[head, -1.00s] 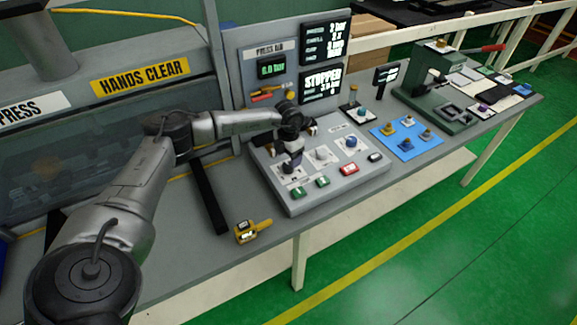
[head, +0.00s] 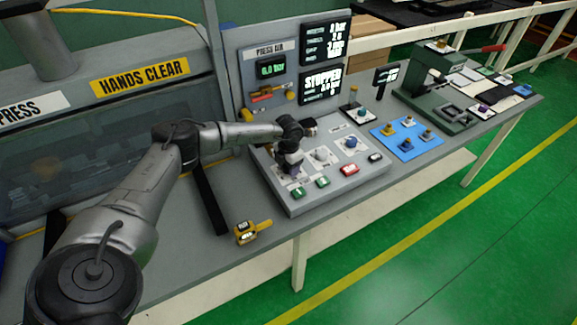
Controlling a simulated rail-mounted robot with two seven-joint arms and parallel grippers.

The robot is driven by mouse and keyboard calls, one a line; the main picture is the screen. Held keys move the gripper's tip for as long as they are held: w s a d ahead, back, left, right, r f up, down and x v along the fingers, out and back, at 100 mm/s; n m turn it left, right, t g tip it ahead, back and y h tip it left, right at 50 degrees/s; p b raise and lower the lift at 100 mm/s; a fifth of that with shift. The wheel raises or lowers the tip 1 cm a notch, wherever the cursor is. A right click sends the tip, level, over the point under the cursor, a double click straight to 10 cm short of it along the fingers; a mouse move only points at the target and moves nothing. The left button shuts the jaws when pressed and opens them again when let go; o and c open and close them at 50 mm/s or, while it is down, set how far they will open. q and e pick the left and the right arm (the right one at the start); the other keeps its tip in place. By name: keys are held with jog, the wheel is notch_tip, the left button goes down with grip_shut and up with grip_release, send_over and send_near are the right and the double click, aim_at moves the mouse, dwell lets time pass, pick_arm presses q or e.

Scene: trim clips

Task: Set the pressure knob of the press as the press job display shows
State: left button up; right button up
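The control box (head: 335,186) stands on the bench with a row of knobs on white plates. A grey knob (head: 320,154) and a blue knob (head: 351,143) show clearly. My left gripper (head: 290,170) points down over the leftmost plate (head: 277,171) and hides the knob there. Its fingers are too small and dark to tell open from shut, or whether they touch the knob. The press job display (head: 326,42) stands behind the box; its top line seems to be in bar, but I cannot read the figure surely. My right gripper is not in view.
A small green readout (head: 271,69) seems to show 0.0 bar, above a lower screen (head: 320,85) reading STOPPED. Green, red and dark buttons line the box's front. A yellow device (head: 247,232) lies near the bench edge. A blue mat (head: 407,139) with small parts lies right.

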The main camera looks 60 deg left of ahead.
pick_arm(q)
jog(key=c, duration=0.6)
jog(key=shift+r+n+p, duration=0.15)
jog(key=shift+n+p, duration=0.55)
jog(key=shift+p, duration=0.05)
jog(key=shift+n+p, duration=0.9)
jog(key=shift+n, duration=0.3)
jog(key=shift+n+p, duration=1.4)
jog(key=shift+n, duration=0.6)
jog(key=o, duration=0.9)
